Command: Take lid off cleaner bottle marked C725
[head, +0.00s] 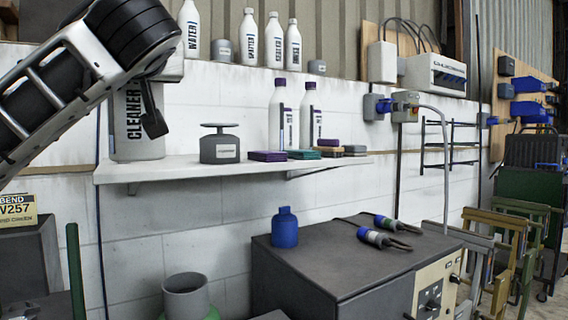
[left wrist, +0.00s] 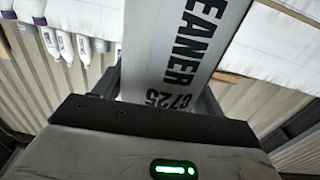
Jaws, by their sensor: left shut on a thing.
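The cleaner bottle (head: 135,149), a large grey bottle with CLEANER in black letters, stands upright at the left end of the wall shelf (head: 190,173). In the left wrist view the bottle (left wrist: 185,50) shows its C725 mark close to the gripper. My left gripper (head: 150,118) comes down from the upper left and is shut on the bottle. One dark finger lies across its front. In the left wrist view the fingers (left wrist: 160,88) sit on both sides of the bottle. The lid is hidden in both views. My right gripper is out of view.
White bottles line the ledge above. Below stand a dark cabinet (head: 300,268) with a blue bottle (head: 285,228) and a grey-green vessel (head: 188,292).

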